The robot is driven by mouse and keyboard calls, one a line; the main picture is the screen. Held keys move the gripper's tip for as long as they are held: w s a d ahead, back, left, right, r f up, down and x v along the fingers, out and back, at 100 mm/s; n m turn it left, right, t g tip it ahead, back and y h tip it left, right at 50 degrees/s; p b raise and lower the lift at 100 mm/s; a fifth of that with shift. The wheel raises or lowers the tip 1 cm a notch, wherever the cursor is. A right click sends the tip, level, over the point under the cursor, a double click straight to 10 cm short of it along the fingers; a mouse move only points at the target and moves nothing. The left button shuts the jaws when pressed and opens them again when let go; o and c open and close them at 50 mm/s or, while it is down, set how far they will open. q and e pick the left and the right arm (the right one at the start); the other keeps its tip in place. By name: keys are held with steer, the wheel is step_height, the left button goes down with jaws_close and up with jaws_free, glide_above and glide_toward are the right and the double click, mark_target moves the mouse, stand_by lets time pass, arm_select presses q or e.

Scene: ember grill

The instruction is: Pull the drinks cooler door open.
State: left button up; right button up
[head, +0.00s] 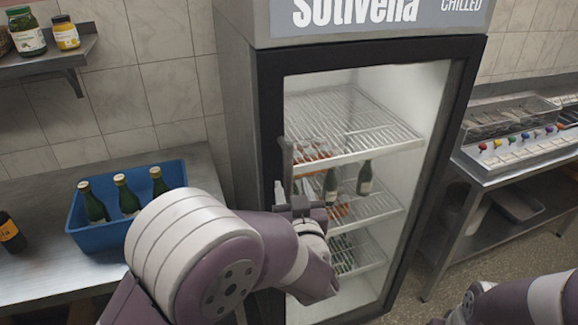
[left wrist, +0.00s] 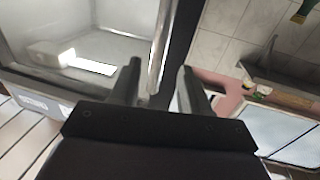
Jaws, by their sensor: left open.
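The drinks cooler (head: 232,90) stands in the middle of the head view, its dark-framed glass door (head: 270,120) looking shut. A vertical metal handle (head: 286,160) runs along the left side of the door. My left gripper (head: 298,198) is in front of the handle's lower part, partly hidden by my wrist. In the left wrist view, my open fingers (left wrist: 159,70) stand either side of the handle bar (left wrist: 161,45), with gaps showing; I cannot tell whether either touches it. My right arm enters at the lower right; its gripper is out of view.
A blue crate (head: 88,236) with several green bottles sits on the steel counter (head: 40,285) at left. A shelf with jars (head: 27,32) hangs above. A steel table (head: 505,165) with a topping station stands at right. Floor (head: 440,302) shows between cooler and table.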

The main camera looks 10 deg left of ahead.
mark_target(289, 174)
arm_select(q)
steer(key=p+x, duration=0.1)
steer(key=x, duration=0.4)
steer(key=shift+w, duration=0.35)
steer(key=shift+w+a+r, duration=0.1)
steer(key=shift+w+a, duration=0.3)
steer(key=shift+w, duration=0.35)
steer(key=shift+s, duration=0.1)
jaws_close()
steer(key=shift+d, duration=0.1)
